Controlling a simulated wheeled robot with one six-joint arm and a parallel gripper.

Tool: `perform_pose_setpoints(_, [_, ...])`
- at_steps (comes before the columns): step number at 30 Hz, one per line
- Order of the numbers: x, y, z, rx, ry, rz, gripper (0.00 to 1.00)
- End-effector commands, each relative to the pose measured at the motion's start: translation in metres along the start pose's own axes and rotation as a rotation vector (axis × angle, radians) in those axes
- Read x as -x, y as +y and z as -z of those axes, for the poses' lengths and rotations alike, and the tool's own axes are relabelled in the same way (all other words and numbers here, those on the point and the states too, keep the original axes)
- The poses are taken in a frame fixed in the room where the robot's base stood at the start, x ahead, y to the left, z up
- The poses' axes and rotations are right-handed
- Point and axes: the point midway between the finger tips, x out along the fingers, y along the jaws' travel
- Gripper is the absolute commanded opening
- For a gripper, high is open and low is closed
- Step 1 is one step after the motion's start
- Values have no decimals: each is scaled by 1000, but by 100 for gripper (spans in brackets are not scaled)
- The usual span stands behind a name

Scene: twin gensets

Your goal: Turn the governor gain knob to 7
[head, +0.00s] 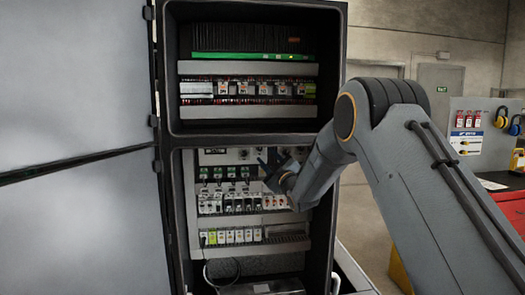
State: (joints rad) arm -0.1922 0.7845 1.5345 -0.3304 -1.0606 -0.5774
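My arm reaches from the right into the open cabinet (179,215). My gripper (268,164) is small and dark in this view, at the right part of the lower bay, in front of a grey control strip (217,157). I cannot tell whether its fingers are open or shut, or whether they touch anything. A small round dark-and-light fitting (243,154) shows on the strip, just left of the gripper. I cannot tell whether it is the governor gain knob. No scale or number is readable. The gripper and wrist hide the strip's right part.
Rows of breakers (230,203) sit just below the gripper. The upper bay holds a relay row (250,89) and a green strip (245,56). A large grey door or panel (75,80) stands at left. A red cabinet (508,208) is at far right.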

Motion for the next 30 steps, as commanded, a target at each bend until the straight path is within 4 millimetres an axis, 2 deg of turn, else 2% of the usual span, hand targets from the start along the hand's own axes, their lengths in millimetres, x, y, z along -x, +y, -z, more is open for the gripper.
perform_pose_setpoints(3, [-19,0,1,-1,0,1,36])
perform_pose_setpoints(9, [-40,0,0,-2,-1,1,36])
perform_pose_setpoints(15, [-49,0,0,-2,-2,1,36])
perform_pose_setpoints(22, [-49,0,0,-2,-2,1,36])
perform_pose_setpoints(28, [-49,0,0,-2,-2,1,4])
perform_pose_setpoints(30, [-49,0,0,-2,-2,1,0])
